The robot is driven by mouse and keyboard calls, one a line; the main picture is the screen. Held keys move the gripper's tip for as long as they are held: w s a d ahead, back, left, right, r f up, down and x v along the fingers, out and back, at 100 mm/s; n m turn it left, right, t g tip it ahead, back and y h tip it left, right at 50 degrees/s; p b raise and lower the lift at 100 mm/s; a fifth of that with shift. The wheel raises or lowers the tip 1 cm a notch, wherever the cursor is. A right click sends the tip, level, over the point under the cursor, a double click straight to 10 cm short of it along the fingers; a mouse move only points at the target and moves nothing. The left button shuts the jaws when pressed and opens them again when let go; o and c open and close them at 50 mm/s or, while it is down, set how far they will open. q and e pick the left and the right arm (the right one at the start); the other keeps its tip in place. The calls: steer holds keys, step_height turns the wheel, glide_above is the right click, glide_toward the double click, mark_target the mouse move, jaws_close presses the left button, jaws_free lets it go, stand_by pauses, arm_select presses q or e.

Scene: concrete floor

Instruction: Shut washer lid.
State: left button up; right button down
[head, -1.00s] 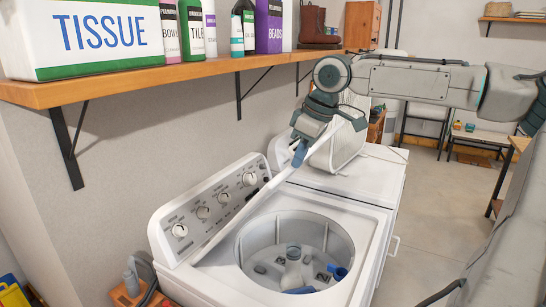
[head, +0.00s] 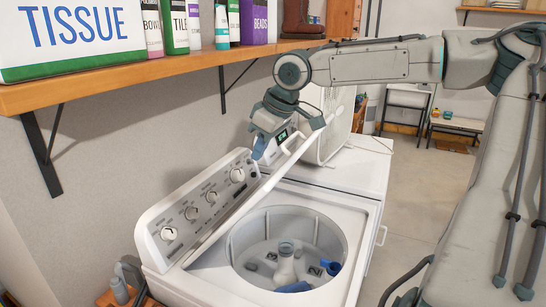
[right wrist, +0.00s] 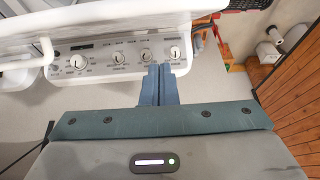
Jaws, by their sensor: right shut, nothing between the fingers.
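The white top-loading washer (head: 355,228) stands at the lower middle of the head view with its tub open. Its lid (head: 292,159) is raised and seen nearly edge-on, leaning back toward the control panel (head: 188,216). My right gripper (head: 259,148) is shut and empty, fingers down, above the far end of the panel and close to the lid on its panel side. I cannot tell whether it touches the lid. In the right wrist view the shut blue fingers (right wrist: 158,85) point at the panel knobs (right wrist: 145,54). My left gripper is not in view.
A wooden shelf (head: 130,78) with a tissue box (head: 70,35) and bottles runs along the wall above the panel. A second white appliance (head: 350,172) stands beyond the washer, with a white fan-like object (head: 328,135) on it.

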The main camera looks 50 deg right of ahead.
steer(key=shift+s+f, duration=0.2)
steer(key=shift+s, duration=0.1)
steer(key=shift+s+d+f+b, duration=0.25)
steer(key=shift+s+b, duration=0.1)
steer(key=shift+s, duration=0.3)
steer(key=shift+s+d+f+b, duration=0.1)
steer(key=shift+s+f+b, duration=0.2)
steer(key=shift+s, duration=0.3)
steer(key=shift+s+f, duration=0.1)
steer(key=shift+s, duration=0.05)
steer(key=shift+d+f+b, duration=0.1)
steer(key=shift+f+b, duration=0.15)
steer(key=shift+b, duration=0.1)
steer(key=shift+s+r, duration=0.1)
steer(key=shift+s, duration=0.1)
